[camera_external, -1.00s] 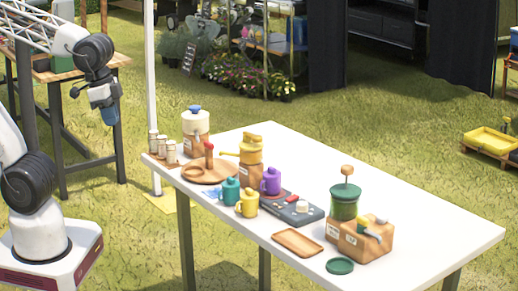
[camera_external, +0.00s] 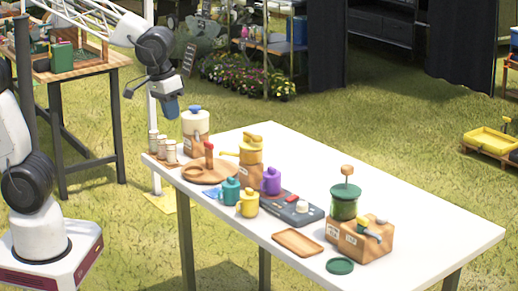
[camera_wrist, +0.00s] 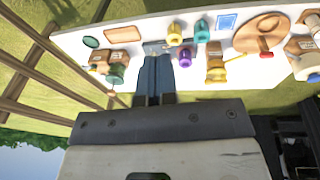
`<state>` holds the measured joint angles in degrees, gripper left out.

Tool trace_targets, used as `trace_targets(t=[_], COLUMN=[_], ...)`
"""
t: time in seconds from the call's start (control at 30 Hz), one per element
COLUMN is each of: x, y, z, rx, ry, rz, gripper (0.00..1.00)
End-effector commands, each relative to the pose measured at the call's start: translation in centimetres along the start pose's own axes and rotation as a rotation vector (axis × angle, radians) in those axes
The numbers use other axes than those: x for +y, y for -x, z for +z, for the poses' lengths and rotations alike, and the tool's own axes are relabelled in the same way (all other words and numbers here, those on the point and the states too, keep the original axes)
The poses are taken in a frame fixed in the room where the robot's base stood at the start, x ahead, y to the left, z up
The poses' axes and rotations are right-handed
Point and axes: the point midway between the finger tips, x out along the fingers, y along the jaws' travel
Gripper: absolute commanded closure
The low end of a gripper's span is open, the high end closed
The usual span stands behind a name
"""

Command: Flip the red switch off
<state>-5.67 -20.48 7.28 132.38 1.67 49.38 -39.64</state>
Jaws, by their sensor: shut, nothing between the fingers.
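A dark grey panel (camera_external: 294,212) lies on the white table in the external view, beside the purple mug. It carries a small red part (camera_external: 291,198), likely the red switch, and a white knob (camera_external: 302,206). Which way the switch is set is too small to tell. My gripper (camera_external: 171,107) is in the air near the table's far left end, above and left of the white jar, well away from the panel. In the wrist view my gripper (camera_wrist: 157,60) is shut and empty. Its blue-grey fingers cover most of the panel there, and the switch is hidden.
The white table (camera_external: 420,220) holds purple (camera_external: 271,181), teal (camera_external: 230,190) and yellow (camera_external: 248,203) mugs close around the panel's left side. A yellow grinder (camera_external: 250,150), a green jar (camera_external: 344,204) and a wooden tray (camera_external: 297,242) are also near. The table's right end is clear.

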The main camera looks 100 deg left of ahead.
Motion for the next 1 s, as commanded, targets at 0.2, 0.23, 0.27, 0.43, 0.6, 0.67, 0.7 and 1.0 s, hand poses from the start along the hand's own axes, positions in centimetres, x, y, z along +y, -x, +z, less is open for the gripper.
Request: trace_targets(t=[0.2,0.23,0.27,0.43,0.6,0.67,0.7,1.0], x=[1.3,1.5,1.6,2.4,3.1,3.3,3.4,4.0], y=[-1.6,-1.9,-2.2,-3.7,-5.4,-6.0,-6.5,-10.2], z=[-4.0,-4.5,-5.1,-8.1,-11.1,-12.2,-12.9,-18.2], rx=[0.002,0.002,0.002,0.006,0.011,0.012,0.014,0.027], ry=[0.190,0.216,0.243,0.391,0.542,0.593,0.628,0.890], rz=[-0.015,-0.018,-0.020,-0.031,-0.040,-0.044,-0.047,-0.064], gripper=[1.00,1.00,1.00,1.00,1.00,1.00,1.00,1.00])
